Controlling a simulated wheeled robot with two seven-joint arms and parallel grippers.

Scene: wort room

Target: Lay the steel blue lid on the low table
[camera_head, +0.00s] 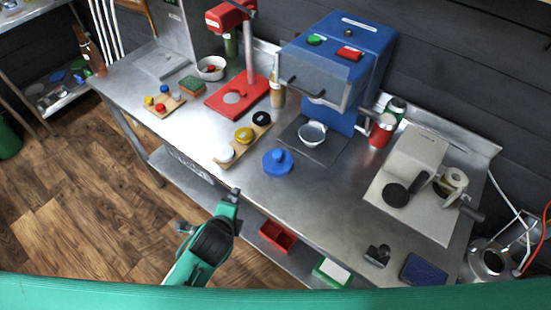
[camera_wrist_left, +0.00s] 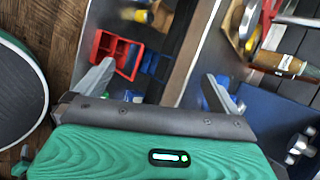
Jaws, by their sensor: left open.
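A blue lid (camera_head: 277,163) with a round knob lies flat on the steel worktop, near its front edge and left of the blue machine. My left gripper (camera_head: 208,214) is open and empty, in front of the worktop's edge, to the left of and nearer than the lid, not touching it. In the left wrist view the gripper's open fingers (camera_wrist_left: 158,86) have nothing between them at the tips; a blue patch behind the right finger may be the lid. I cannot pick out a separate low table. My right gripper is not in view.
The steel worktop (camera_head: 310,205) is clear right of the lid. A wooden board (camera_head: 240,146) with several knobs lies behind left. The blue machine (camera_head: 335,60) and a beige grinder-like unit (camera_head: 405,190) stand behind and right. A red bin (camera_head: 278,236) sits on the lower shelf.

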